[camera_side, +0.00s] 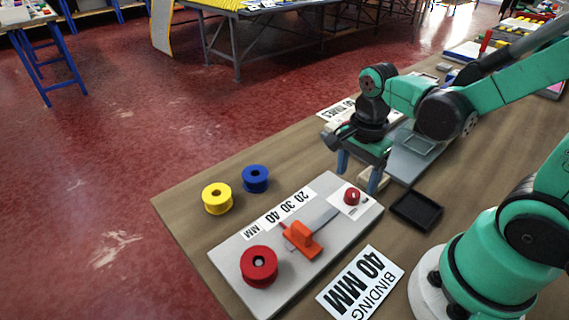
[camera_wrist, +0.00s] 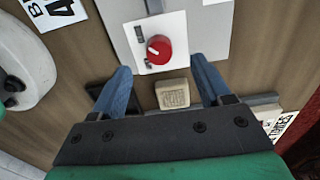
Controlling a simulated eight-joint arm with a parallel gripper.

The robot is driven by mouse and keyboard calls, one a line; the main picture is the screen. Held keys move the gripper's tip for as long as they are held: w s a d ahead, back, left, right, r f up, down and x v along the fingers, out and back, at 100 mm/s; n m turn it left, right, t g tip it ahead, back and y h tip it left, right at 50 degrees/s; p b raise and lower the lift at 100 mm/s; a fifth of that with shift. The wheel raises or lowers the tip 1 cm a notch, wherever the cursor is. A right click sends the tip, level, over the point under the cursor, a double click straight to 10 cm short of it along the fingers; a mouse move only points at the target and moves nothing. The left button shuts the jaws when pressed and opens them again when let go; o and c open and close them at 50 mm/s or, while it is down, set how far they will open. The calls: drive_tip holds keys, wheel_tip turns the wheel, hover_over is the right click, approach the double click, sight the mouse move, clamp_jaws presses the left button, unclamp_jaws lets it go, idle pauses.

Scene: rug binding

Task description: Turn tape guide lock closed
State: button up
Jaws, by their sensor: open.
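The tape guide lock is a red round knob (camera_side: 352,196) on a white plate at the right end of the grey guide board (camera_side: 240,262). In the wrist view the knob (camera_wrist: 160,50) has a white pointer line toward its left side. Small marks sit on the white plate; I cannot read them. An orange guide block (camera_side: 303,238) stands on the board beside the 20 30 40 MM scale. My gripper (camera_side: 358,174) is open and empty behind the knob. In the wrist view its blue fingers (camera_wrist: 161,68) are spread, with the knob ahead of and between the tips, apart from them.
A wooden block (camera_wrist: 173,93) lies below the knob in the wrist view. A red spool (camera_side: 259,266) sits on the board. Yellow (camera_side: 216,198) and blue (camera_side: 256,179) spools stand behind it. A black tray (camera_side: 416,210) and a 40 MM BINDING card (camera_side: 360,284) lie nearby.

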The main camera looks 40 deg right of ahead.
drive_tip(key=shift+r, duration=0.8)
drive_tip(key=shift+w+a+r+n+t, duration=0.1)
drive_tip(key=shift+r+n+t, duration=0.15)
drive_tip(key=shift+n, duration=0.35)
drive_tip(key=shift+w+a+r+n+t, duration=0.1)
drive_tip(key=shift+n+t, duration=0.15)
drive_tip(key=shift+n, duration=0.35)
wheel_tip(320, 180, up, 6)
drive_tip(key=w+a+n+t, duration=0.2)
drive_tip(key=n+t, duration=0.4)
drive_tip(key=n, duration=0.9)
drive_tip(key=shift+w+a+f+n, duration=0.2)
drive_tip(key=shift+w+a+n, duration=0.1)
drive_tip(key=shift+w+a, duration=0.1)
